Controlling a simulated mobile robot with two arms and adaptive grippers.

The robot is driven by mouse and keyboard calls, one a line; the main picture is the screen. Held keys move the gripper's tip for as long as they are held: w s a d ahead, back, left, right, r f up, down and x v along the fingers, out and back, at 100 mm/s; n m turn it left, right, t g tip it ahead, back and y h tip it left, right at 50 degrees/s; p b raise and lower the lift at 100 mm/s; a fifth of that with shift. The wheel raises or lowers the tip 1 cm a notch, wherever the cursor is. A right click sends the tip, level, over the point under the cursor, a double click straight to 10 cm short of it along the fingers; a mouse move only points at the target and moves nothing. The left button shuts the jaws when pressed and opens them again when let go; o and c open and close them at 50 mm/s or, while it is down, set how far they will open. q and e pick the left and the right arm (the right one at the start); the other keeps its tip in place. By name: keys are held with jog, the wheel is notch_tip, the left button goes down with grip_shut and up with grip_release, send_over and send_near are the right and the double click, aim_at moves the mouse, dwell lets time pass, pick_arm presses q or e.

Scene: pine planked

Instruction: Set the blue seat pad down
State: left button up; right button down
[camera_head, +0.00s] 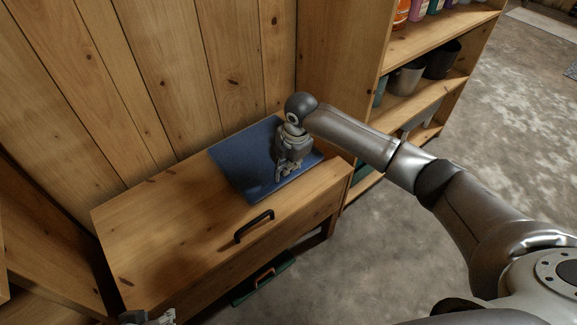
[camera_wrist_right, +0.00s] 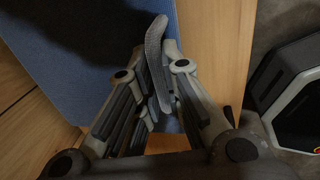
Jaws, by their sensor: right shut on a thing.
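The blue seat pad (camera_head: 236,162) is a flat square at the back right of a wooden bench top (camera_head: 150,225). It looks level and seems to lie on the wood, but I cannot tell whether a small gap remains beneath it. My right gripper (camera_head: 281,172) is over the pad's right part, pointing down, shut on it. In the right wrist view the pad (camera_wrist_right: 75,85) fills the upper left, and a grey strap-like piece (camera_wrist_right: 155,60) stands between the fingers. Only a sliver of my left gripper (camera_head: 148,317) shows at the bottom edge; its fingers are not clear.
A plank wall (camera_head: 150,80) stands behind the bench. A shelf unit (camera_head: 418,48) with pots and bottles adjoins its right end. A black handle (camera_head: 254,227) is at the bench's front edge. A green box (camera_head: 264,279) sits below. The bench's left half is clear.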

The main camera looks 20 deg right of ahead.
jog(key=shift+f, duration=0.15)
jog(key=c, duration=1.5)
grip_release()
jog(key=shift+s, duration=0.1)
jog(key=shift+c, duration=0.2)
